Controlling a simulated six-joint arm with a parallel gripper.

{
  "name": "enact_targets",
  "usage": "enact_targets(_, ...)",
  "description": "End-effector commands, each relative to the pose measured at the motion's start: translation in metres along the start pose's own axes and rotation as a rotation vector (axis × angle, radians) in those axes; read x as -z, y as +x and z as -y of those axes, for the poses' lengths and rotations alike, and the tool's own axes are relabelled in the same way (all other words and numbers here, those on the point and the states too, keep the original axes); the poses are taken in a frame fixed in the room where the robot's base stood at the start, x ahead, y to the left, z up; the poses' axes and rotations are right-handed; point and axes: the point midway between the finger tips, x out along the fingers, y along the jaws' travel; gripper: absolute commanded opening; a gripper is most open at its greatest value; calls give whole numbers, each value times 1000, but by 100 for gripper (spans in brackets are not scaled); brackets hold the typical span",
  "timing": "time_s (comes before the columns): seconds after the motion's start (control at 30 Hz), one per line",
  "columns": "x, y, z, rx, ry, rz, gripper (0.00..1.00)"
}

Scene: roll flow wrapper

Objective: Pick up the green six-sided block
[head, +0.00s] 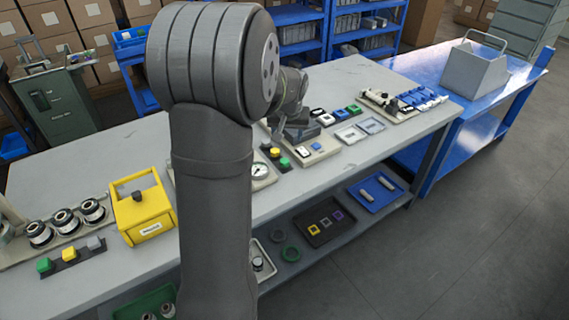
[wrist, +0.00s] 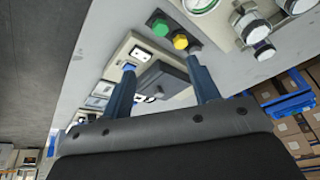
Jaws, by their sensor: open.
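A green block (wrist: 160,27), six-sided as far as I can tell, sits beside a yellow one (wrist: 180,41) on a dark strip in the wrist view. In the head view the green block (head: 285,163) is on the bench, just in front of the yellow one (head: 275,153). My gripper (wrist: 160,64) is open, its two blue fingers apart with nothing held. The green block lies beyond the fingertips and touches neither. In the head view my gripper (head: 300,131) is partly hidden by my arm, above the bench behind the green block.
A dark grey box (wrist: 163,80) shows between the fingers in the wrist view, on or near a pale panel. A round gauge (head: 260,171) is left of the green block. Another green piece (head: 44,265) stands far left, by a yellow box (head: 143,208).

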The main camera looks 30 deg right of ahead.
Motion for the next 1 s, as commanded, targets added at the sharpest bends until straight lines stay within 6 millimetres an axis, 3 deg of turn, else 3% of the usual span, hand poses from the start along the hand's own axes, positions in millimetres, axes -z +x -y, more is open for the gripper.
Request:
enact_targets(0.27,-11,7,-2,-7,-112,-39,55)
enact_targets(0.73,-7,95,-1,-6,-110,-35,55)
enact_targets(1.0,-5,120,-2,-7,-110,-38,55)
